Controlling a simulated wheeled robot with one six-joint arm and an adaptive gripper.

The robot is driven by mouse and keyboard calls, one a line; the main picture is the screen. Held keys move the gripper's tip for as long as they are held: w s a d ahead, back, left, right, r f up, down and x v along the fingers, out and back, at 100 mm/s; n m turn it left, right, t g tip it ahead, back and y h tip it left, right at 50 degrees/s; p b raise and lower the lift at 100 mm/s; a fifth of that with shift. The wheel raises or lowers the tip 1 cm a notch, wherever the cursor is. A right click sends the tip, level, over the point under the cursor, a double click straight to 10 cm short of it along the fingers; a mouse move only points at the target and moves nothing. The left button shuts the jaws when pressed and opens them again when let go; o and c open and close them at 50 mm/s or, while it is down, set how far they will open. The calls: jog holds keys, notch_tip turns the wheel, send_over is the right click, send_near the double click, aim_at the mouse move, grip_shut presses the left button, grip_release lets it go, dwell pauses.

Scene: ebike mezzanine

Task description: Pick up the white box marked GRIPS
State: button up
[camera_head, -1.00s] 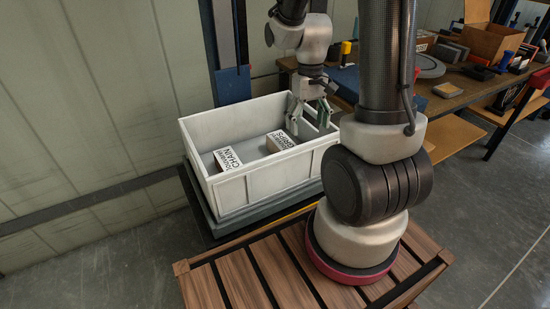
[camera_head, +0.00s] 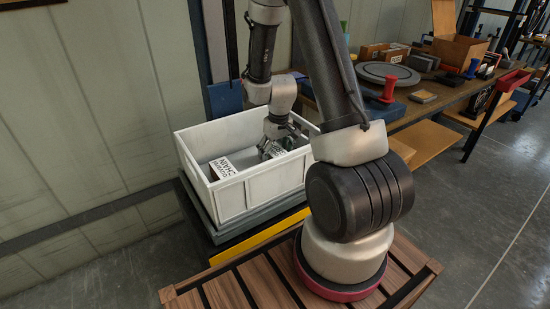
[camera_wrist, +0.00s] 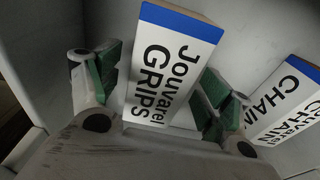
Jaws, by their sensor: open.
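The white box marked GRIPS (camera_wrist: 168,70) stands inside a pale crate, between the two green-padded fingers of my gripper (camera_wrist: 155,95) in the wrist view. It has a blue stripe along one end. The fingers are open, one on each side of the box; the right pad looks very close to it, and contact cannot be told. In the head view my gripper (camera_head: 270,148) reaches down into the crate (camera_head: 240,193) and hides most of the GRIPS box.
A second white box marked CHAIN (camera_wrist: 287,105) stands close to the right in the wrist view; it also shows in the head view (camera_head: 222,168). The crate walls surround both boxes. A wooden workbench (camera_head: 440,103) with a red spool-like item (camera_head: 389,89) lies to the right.

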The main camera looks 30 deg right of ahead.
notch_tip(320, 180, down, 2)
jog(key=shift+w+f, duration=0.1)
jog(key=shift+c, duration=0.4)
jog(key=c, duration=1.2)
